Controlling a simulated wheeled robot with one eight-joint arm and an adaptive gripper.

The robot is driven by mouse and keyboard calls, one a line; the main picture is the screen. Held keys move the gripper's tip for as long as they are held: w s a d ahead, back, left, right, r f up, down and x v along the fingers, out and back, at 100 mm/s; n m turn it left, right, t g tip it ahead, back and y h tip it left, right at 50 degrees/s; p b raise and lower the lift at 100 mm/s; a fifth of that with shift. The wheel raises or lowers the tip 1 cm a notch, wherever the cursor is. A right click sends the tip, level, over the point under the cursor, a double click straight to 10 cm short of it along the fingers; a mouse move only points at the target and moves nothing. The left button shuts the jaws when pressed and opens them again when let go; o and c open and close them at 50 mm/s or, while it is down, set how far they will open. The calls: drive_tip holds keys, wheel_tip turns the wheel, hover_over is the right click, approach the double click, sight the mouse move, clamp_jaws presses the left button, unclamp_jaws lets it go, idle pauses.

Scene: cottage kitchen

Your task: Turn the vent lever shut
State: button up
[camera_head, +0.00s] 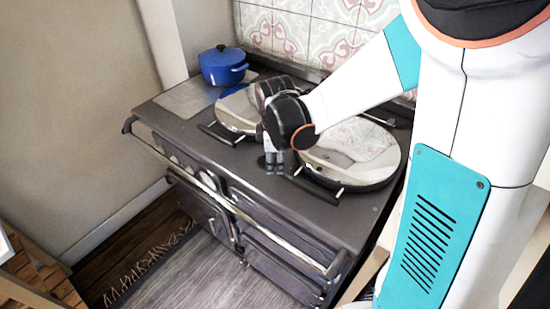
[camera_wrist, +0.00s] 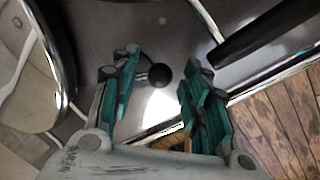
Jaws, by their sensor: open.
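The vent lever appears as a small round black knob (camera_wrist: 160,76) in the wrist view, between the two fingers of my gripper (camera_wrist: 159,62). The knob is apart from both teal-padded fingers, with a gap on each side. The rest of the lever is hard to make out. In the head view my gripper (camera_head: 274,166) points down over the front part of the dark range top (camera_head: 225,157), between the two round lids. It is open and holds nothing. The lever is mostly hidden by my gripper in the head view.
Shiny round lids stand left (camera_head: 236,108) and right (camera_head: 352,158) of my gripper, with handles projecting forward. A chrome rail (camera_head: 240,205) runs along the range front. A blue pot (camera_head: 223,66) stands at the back left. Tiled wall (camera_head: 300,30) is behind.

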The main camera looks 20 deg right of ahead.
clamp_jaws()
drive_tip(key=shift+s+a, duration=0.1)
drive_tip(key=shift+a, duration=0.05)
drive_tip(key=a+m, duration=0.1)
drive_tip(key=m, duration=0.2)
drive_tip(key=shift+a, duration=0.1)
drive_tip(key=a+m, duration=0.1)
drive_tip(key=m+h, duration=0.1)
drive_tip(key=m, duration=0.1)
drive_tip(key=shift+a+f+m+g, duration=0.1)
drive_tip(key=shift+a+m+g, duration=0.2)
drive_tip(key=shift+a+g, duration=0.1)
drive_tip(key=m, duration=0.1)
drive_tip(key=w+a+m, duration=0.1)
drive_tip(key=m, duration=0.2)
drive_tip(key=shift+w+a+g, duration=0.15)
drive_tip(key=shift+a+g, duration=0.1)
drive_tip(key=shift+g, duration=0.15)
drive_tip(key=shift+w+a+m, duration=0.2)
drive_tip(key=shift+w+m, duration=0.05)
drive_tip(key=shift+m, duration=0.55)
drive_tip(key=shift+w+a+m, duration=0.2)
drive_tip(key=shift+w+m, duration=0.05)
drive_tip(key=shift+m, duration=0.55)
